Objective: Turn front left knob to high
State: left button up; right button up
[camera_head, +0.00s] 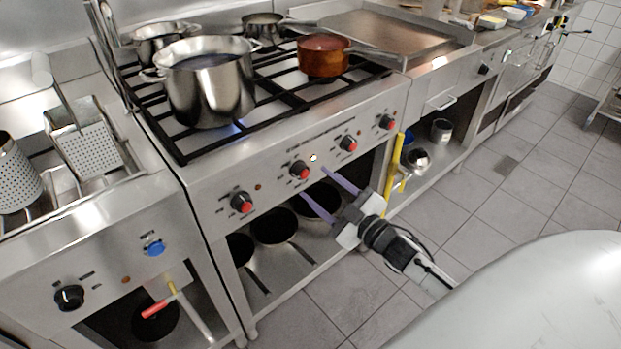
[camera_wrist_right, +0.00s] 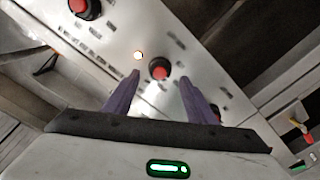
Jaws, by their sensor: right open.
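The stove's front panel (camera_head: 275,187) carries a row of several black knobs with red faces. The leftmost knob (camera_head: 241,202) is clear of my gripper. The second knob from the left (camera_head: 300,170) is just above the fingertips of my right gripper (camera_head: 313,182), which is open and empty in front of the panel. In the right wrist view, a red-faced knob (camera_wrist_right: 159,69) shows between and beyond the two purple fingers, with no visible contact. Another knob (camera_wrist_right: 85,8) is at the upper left there. The panel's lettering is too small to read. My left gripper is not in view.
A large steel pot (camera_head: 210,88) stands on the front left burner, with a blue glow beneath it. A copper pan (camera_head: 323,58) stands to its right. A fryer with a basket (camera_head: 85,145) is at the left. Open tiled floor (camera_head: 500,190) lies at the right.

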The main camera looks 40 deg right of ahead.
jog(key=s, duration=0.5)
jog(key=shift+s+d, duration=0.2)
jog(key=shift+s, duration=0.15)
jog(key=s+a+f+m+g+y, duration=0.1)
jog(key=s+a+f+m+g, duration=0.4)
jog(key=s+a+f, duration=1.2)
jog(key=a+g, duration=0.3)
jog(key=g, duration=0.1)
jog(key=shift+s+f+m, duration=0.2)
jog(key=shift+m, duration=0.1)
